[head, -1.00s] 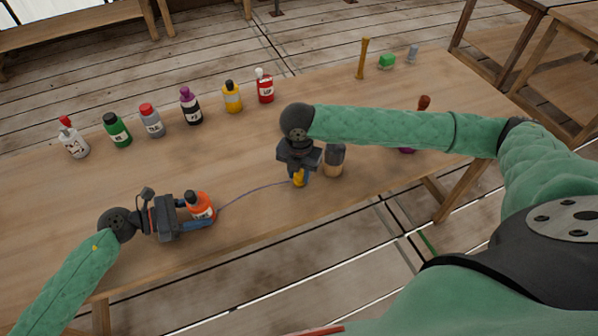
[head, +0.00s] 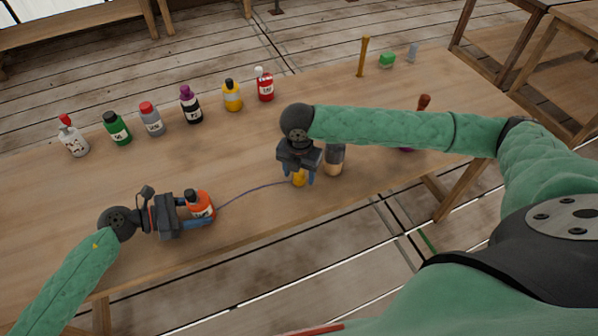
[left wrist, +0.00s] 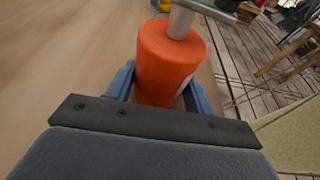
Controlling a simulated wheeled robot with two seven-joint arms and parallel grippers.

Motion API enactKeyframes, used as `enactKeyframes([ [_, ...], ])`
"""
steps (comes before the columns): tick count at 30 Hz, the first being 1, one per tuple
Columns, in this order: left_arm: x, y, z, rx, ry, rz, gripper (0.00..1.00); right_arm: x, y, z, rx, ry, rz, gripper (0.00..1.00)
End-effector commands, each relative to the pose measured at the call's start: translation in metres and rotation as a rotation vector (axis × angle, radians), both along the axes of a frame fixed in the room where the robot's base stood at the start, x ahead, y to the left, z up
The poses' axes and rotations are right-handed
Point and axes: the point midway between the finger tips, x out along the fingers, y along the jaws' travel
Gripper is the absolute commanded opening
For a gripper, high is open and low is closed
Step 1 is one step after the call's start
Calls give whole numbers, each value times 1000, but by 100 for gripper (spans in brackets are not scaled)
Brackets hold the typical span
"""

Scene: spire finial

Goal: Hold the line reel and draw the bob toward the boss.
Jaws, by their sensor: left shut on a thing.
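The line reel (head: 202,207) is an orange bottle-shaped body with a dark top, standing on the table. My left gripper (head: 206,215) is shut on it, with a blue finger on each side; the left wrist view shows the orange body (left wrist: 168,65) between the fingers. A thin grey-purple line (head: 250,190) runs from the reel to the yellow bob (head: 299,177). My right gripper (head: 304,176) is over the bob with its fingers apart, partly hiding it. A wooden cylinder with a dark top (head: 334,161), possibly the boss, stands just right of the bob.
Several labelled bottles, among them a green one (head: 117,129) and a red one (head: 264,85), stand along the back. A wooden peg (head: 362,57), a green block (head: 387,60) and a grey piece (head: 413,52) are at the far right. The table's front edge is close to the reel.

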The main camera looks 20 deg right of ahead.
Motion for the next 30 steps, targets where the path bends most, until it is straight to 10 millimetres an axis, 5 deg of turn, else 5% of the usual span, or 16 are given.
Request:
enactKeyframes([
  [8,0,0,0,0,0,0,39,1,0,8,0,-1,0,56],
  [21,0,0,0,0,0,0,39,1,0,85,0,-3,0,56],
  [30,0,0,0,0,0,0,39,1,0,117,1,-1,0,56],
])
